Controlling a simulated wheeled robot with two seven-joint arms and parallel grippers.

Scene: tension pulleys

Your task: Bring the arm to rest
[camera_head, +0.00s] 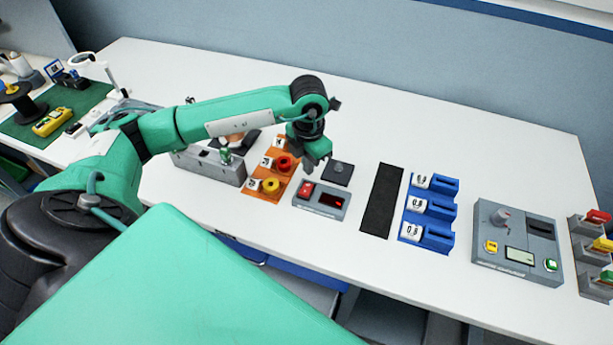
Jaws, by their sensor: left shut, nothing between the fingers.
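My left arm (240,112) comes in from the left and reaches over the white table. It is green with dark joints. My left gripper (310,163) points down above the table, just behind the grey box with the red switch and beside the orange tray. Its fingers look shut and hold nothing. Part of the gripper is hidden by the wrist. My right gripper does not show in this view.
Below the gripper are an orange tray (257,193) with pulleys, a grey switch box (329,209) and a dark square pad (338,173). A black strip (381,200), a blue holder (430,246) and a grey tester (488,259) stand rightward. The table's back (420,130) is clear.

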